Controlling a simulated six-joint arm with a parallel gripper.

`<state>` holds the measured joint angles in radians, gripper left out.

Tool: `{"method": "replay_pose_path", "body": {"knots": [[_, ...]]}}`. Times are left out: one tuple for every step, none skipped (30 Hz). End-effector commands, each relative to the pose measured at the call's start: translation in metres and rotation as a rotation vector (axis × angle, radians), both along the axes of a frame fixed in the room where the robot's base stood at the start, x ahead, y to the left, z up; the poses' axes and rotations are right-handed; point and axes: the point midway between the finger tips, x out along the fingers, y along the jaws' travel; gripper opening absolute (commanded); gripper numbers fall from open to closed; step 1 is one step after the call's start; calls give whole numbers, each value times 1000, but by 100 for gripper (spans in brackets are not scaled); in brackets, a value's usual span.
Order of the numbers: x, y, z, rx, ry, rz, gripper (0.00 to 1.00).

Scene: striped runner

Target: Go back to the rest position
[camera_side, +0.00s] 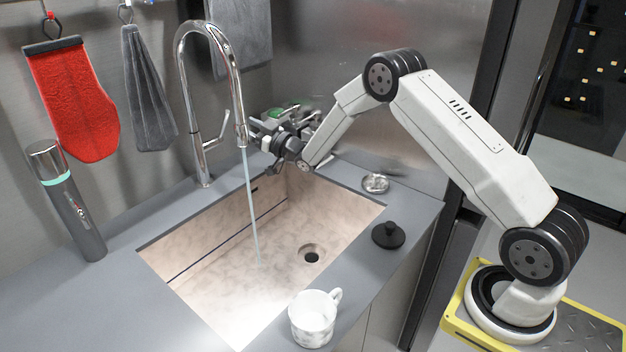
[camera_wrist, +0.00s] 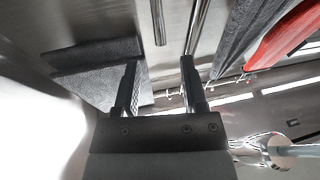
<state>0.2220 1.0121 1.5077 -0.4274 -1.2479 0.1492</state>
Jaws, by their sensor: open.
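My gripper (camera_side: 262,138) is at the back edge of the sink, just right of the faucet spout in the side view. It is small and partly confused with green and grey parts around it there. In the wrist view my gripper (camera_wrist: 160,65) shows two dark fingers spread apart, with nothing between them. It points toward the back wall, where grey cloth (camera_wrist: 95,75) hangs at left and a red mitt (camera_wrist: 285,35) at right. My arm reaches in from the right, bent at a raised elbow.
The faucet (camera_side: 185,90) runs a thin stream of water into the sink (camera_side: 215,265), close to my gripper. A white marbled mug (camera_side: 312,322) stands on the front counter, with a black stopper (camera_side: 388,235) farther right. A bottle (camera_side: 72,210) stands at left.

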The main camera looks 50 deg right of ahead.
Motion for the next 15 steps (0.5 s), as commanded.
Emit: {"method": "replay_pose_path", "body": {"knots": [[0,0,0,0,2,0,54],[0,0,0,0,4,-1,54],[0,1,1,0,9,-3,54],[0,1,1,-1,15,-5,54],[-1,2,1,-1,22,-8,54],[-1,2,2,-2,37,-13,54],[-2,3,2,-3,50,-17,54],[-3,4,2,-4,66,-21,54],[-4,5,3,-6,90,-30,54],[-6,6,3,-7,111,-38,54],[-8,7,4,-8,136,-46,54],[-11,8,3,-10,171,-57,54],[-13,9,4,-12,199,-66,54],[-17,10,3,-13,231,-75,54],[-22,13,3,-16,274,-88,54]]}}
